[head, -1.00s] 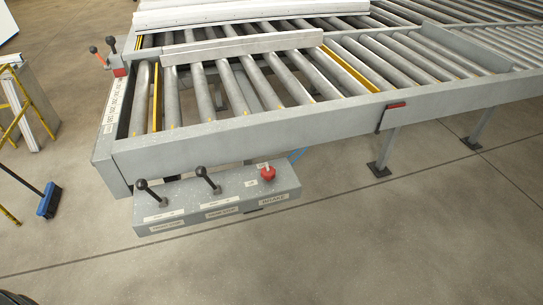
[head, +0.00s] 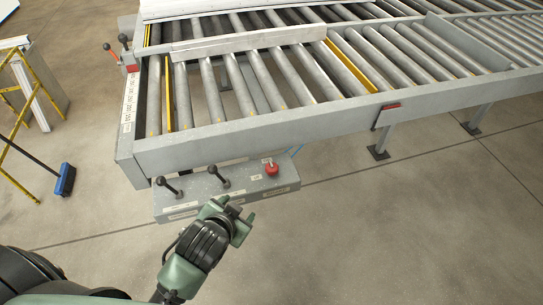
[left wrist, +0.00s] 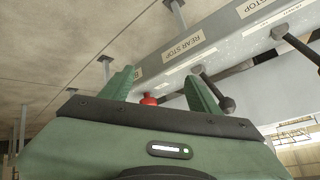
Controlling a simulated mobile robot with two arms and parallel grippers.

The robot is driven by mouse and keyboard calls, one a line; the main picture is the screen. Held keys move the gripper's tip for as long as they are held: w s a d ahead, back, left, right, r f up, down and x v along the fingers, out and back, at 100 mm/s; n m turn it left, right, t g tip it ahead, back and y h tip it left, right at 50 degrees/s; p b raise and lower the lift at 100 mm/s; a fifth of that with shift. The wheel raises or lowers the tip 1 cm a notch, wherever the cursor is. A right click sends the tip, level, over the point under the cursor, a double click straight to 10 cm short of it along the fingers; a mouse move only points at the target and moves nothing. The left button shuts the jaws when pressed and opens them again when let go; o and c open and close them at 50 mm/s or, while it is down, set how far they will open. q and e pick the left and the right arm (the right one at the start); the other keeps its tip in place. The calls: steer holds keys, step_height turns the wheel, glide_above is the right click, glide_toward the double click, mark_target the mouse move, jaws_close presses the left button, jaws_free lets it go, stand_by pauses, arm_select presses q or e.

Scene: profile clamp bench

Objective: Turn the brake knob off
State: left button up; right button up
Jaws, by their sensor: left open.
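The red brake knob (head: 271,169) stands on the right end of the grey control box (head: 283,189). In the left wrist view the red knob (left wrist: 149,100) shows in the gap between my fingers, partly hidden by the gripper body. My left gripper (head: 238,209) is open and empty, in front of the box and to the lower left of the knob, apart from it. Its two green fingers (left wrist: 158,78) point toward the box. The brake label is hidden behind the gripper in the head view. My right gripper is in neither view.
Two black-knobbed levers, one at left (head: 167,184) and one in the middle (head: 220,174), rise from the box beside the knob. The roller conveyor frame (head: 240,133) runs just behind it. A blue broom (head: 66,179) is at left. Floor at right is clear.

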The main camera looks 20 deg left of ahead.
arm_select(q)
steer(key=w+d+r+m+t+h, duration=0.2)
steer(key=w+d+r+m+t, duration=0.25)
steer(key=w+r, duration=0.45)
steer(key=w+d+r+m+t+h, duration=0.2)
steer(key=w+d+r+m+t, duration=0.3)
steer(key=r, duration=0.6)
steer(key=w+d+r+m+h, duration=0.1)
steer(key=d+r+m+h, duration=0.5)
steer(key=d+m+h, duration=0.4)
steer(key=s+d+f+m+g+h, duration=0.15)
steer(key=d+m+g+h, duration=0.35)
steer(key=d+m+g, duration=0.6)
steer(key=m+g+y, duration=0.8)
steer(key=m+y, duration=0.5)
steer(key=y, duration=0.5)
glide_above(272, 165)
steer(key=shift+t, duration=0.25)
steer(key=f, duration=1.7)
steer(key=shift+d+f, duration=0.1)
steer(key=shift+d, duration=0.15)
steer(key=shift+a, duration=0.35)
step_height(272, 165, down, 6)
steer(key=p, duration=0.2)
steer(key=shift+p, duration=0.35)
steer(key=shift+d+f, duration=0.1)
steer(key=shift+f, duration=0.7)
